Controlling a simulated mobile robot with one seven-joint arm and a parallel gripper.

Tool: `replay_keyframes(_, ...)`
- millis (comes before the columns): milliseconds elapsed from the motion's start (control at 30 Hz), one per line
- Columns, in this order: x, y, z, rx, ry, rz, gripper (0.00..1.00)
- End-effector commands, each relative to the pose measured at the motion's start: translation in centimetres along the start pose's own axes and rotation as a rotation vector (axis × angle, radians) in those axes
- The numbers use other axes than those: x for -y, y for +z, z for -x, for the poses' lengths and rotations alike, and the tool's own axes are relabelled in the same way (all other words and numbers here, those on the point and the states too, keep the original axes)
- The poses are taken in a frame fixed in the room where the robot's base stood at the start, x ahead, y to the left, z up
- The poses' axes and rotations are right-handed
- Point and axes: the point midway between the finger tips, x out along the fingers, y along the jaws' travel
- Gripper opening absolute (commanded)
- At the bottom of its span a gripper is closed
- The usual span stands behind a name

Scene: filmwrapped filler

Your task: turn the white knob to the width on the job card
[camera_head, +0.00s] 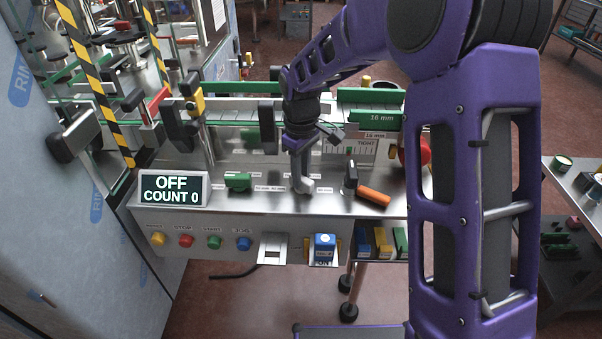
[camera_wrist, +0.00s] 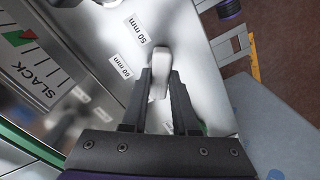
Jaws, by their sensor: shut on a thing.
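The white knob (camera_wrist: 160,62) is a light bar-shaped handle on the steel panel. My gripper (camera_wrist: 158,88) is shut on it, one dark finger on each side. In the wrist view, labels reading 50 mm (camera_wrist: 139,29) and 60 mm (camera_wrist: 121,67) lie to the knob's left. The exact label the knob points at cannot be told. In the head view, my gripper (camera_head: 301,170) reaches down to the panel, and the pale knob (camera_head: 306,185) shows just below it. I cannot make out a job card with a readable width.
A display (camera_head: 173,188) reads OFF and COUNT 0. A green knob (camera_head: 238,181) is on the left. Coloured buttons line the panel front. A green 16 mm block (camera_head: 376,117) sits behind.

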Motion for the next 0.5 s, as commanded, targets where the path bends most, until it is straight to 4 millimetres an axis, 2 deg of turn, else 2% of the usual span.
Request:
replay_keyframes(200, 0.02, -0.06, 0.07, -0.001, 0.001, -0.181, 0.00)
replay_keyframes(500, -0.05, -0.03, 0.09, -0.001, 0.001, -0.353, 0.00)
